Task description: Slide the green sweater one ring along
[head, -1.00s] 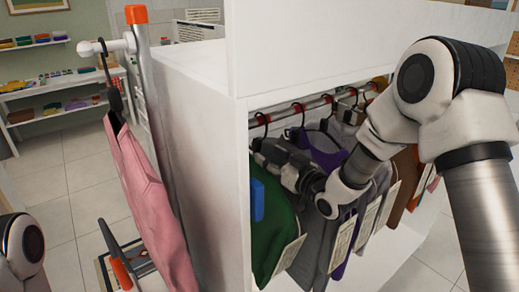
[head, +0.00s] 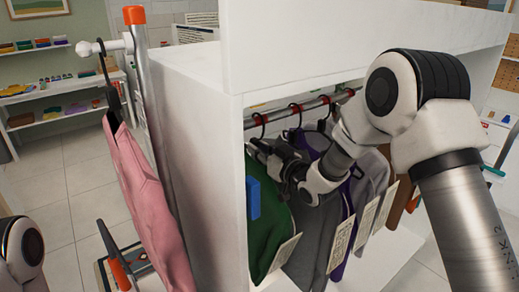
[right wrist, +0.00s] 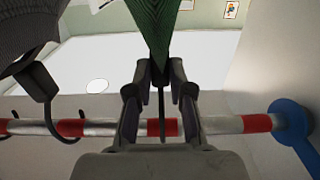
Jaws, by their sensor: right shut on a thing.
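The green sweater (head: 268,228) hangs on a dark hanger at the left end of the wardrobe rail (head: 283,114). My right gripper (head: 257,150) reaches in at the top of the sweater. In the right wrist view, the right gripper (right wrist: 160,78) is shut on the sweater's hanger, with the green cloth (right wrist: 160,22) just beyond the fingertips. The thin dark hanger stem runs between the fingers, in line with a red ring (right wrist: 162,127) on the rail. The exact contact is small and partly hidden. My left gripper is out of view.
A grey garment (head: 308,235) hangs just right of the green sweater, with several others beyond. The white wardrobe side panel (head: 205,170) stands close on the left. A pink garment (head: 145,190) hangs outside it. A blue mount (right wrist: 290,124) holds the rail end.

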